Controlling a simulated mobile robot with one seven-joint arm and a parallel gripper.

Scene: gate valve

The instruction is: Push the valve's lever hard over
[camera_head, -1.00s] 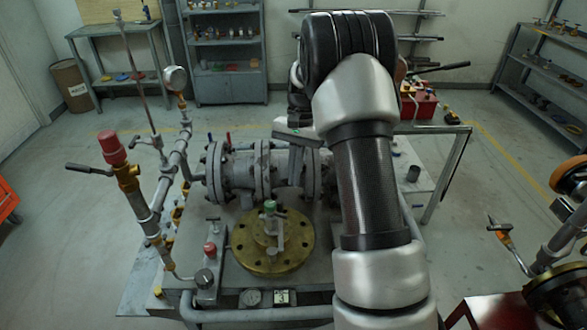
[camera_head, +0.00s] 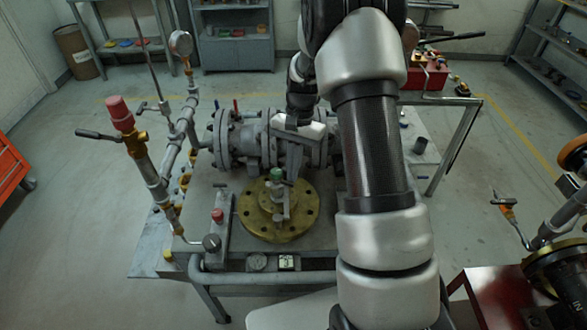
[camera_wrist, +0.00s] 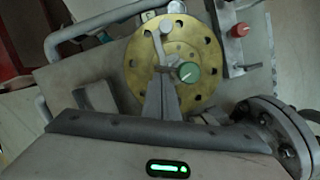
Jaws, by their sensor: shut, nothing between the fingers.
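The valve has a round brass flange (camera_head: 304,222) with a green-capped knob (camera_head: 277,174) and a small grey lever (camera_head: 280,208) at its middle. In the wrist view the brass flange (camera_wrist: 137,70), green knob (camera_wrist: 187,72) and grey lever (camera_wrist: 164,25) lie beyond my fingers. My gripper (camera_head: 288,176) points down behind the green knob in the head view. In the wrist view my gripper (camera_wrist: 162,76) is shut and empty, its tips overlapping the flange's near edge. I cannot tell whether the tips touch the knob or lever.
A grey flanged pipe (camera_head: 240,145) runs behind the brass flange. A red-capped pipe (camera_head: 121,113) with a side handle stands at left. A small red button (camera_head: 217,215) sits left of the flange. My arm covers the bench's right side.

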